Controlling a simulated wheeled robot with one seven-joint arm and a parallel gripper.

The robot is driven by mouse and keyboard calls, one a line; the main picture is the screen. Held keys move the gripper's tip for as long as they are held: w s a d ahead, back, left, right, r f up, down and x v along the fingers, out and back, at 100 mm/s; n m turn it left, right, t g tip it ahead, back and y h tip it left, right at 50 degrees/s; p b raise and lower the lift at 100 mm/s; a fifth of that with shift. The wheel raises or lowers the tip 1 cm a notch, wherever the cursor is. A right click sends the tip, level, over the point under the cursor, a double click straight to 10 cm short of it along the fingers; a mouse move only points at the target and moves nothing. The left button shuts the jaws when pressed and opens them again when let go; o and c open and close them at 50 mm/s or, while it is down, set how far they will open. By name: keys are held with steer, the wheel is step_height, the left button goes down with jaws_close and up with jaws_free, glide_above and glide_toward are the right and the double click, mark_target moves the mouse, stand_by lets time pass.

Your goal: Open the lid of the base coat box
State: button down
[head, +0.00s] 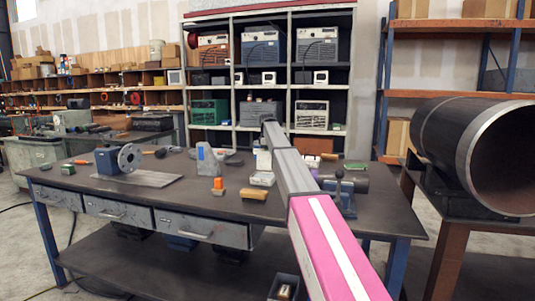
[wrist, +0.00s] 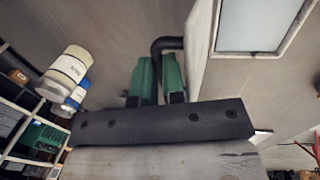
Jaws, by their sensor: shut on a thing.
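In the wrist view my gripper (wrist: 158,72) has its two green fingers close together, shut on the end of a black curved bar (wrist: 170,43). The bar bends right, to a pale upright panel edge (wrist: 199,50). A pale blue-white rectangle (wrist: 248,24) in a light frame lies right of it. I cannot tell whether this is the base coat box or its lid; no lettering is readable. In the head view my grey and pink arm reaches over the bench to the shelves, and hides the gripper and what it holds.
The workbench (head: 130,199) carries a flanged pipe (head: 119,160), a grey block (head: 207,158) and small items. Behind stands a shelf rack (head: 235,70) with welding machines. A large pipe (head: 479,150) is at right. White canisters (wrist: 66,72) show at left in the wrist view.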

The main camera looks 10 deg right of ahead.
steer(key=shift+w+d+f, duration=0.2)
steer(key=shift+w+d, duration=0.05)
steer(key=shift+w, duration=0.35)
steer(key=shift+w+d+f, duration=0.15)
steer(key=shift+w+d, duration=0.05)
steer(key=shift+w, duration=0.45)
steer(key=c, duration=1.2)
jaws_free()
steer(key=shift+d, duration=0.15)
steer(key=shift+s+r, duration=0.1)
steer(key=shift+s, duration=0.1)
step_height(320, 180, up, 10)
steer(key=s+a, duration=0.1)
steer(key=s, duration=0.1)
steer(key=shift+a+r, duration=0.15)
